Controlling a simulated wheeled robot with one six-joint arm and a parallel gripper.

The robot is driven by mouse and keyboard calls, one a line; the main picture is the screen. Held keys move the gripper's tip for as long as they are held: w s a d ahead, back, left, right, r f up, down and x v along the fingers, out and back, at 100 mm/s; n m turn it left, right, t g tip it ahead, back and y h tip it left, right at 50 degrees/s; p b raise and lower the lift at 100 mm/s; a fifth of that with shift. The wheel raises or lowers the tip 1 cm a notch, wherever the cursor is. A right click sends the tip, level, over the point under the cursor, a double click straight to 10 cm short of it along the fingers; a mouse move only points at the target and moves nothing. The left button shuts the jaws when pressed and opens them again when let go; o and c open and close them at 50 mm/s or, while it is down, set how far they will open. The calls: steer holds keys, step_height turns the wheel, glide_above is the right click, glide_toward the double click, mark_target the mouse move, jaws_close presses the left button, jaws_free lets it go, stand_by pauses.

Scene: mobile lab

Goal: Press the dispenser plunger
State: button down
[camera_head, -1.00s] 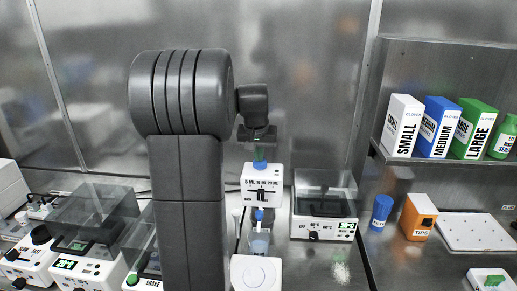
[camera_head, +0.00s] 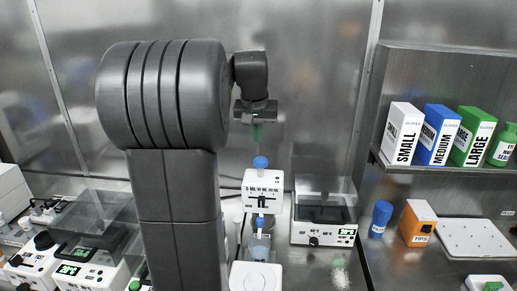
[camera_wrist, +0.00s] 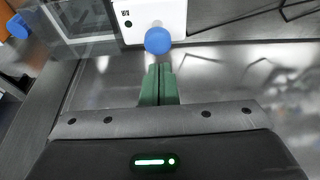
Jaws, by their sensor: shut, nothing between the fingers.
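The dispenser (camera_head: 263,190) is a white box with printed volume marks, standing upright at the centre of the head view. Its plunger is a blue round knob (camera_head: 260,162) on top, which also shows in the wrist view (camera_wrist: 158,41) just beyond my fingertips. My gripper (camera_head: 257,143) has green fingers that point down above the knob, with a small gap between them in the head view. In the wrist view the two fingers (camera_wrist: 159,72) are pressed together with nothing between them. A clear beaker (camera_head: 259,248) with a bluish tint stands below the dispenser.
A clear-lidded device (camera_head: 323,226) stands right of the dispenser. Lab instruments (camera_head: 78,255) stand at the left. A shelf at right holds glove boxes (camera_head: 437,136) and a green bottle (camera_head: 503,146). A blue container (camera_head: 380,219) and an orange tips box (camera_head: 416,222) stand below it.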

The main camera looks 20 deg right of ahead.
steer(key=v, duration=0.2)
steer(key=shift+r, duration=0.35)
stand_by(0.6)
steer(key=b, duration=0.1)
glide_toward(260, 159)
steer(key=x, duration=0.5)
steer(key=shift+w+d+f, duration=0.1)
steer(key=shift+w, duration=0.1)
steer(key=v, duration=0.8)
steer(key=shift+w+r, duration=0.2)
steer(key=shift+r, duration=0.1)
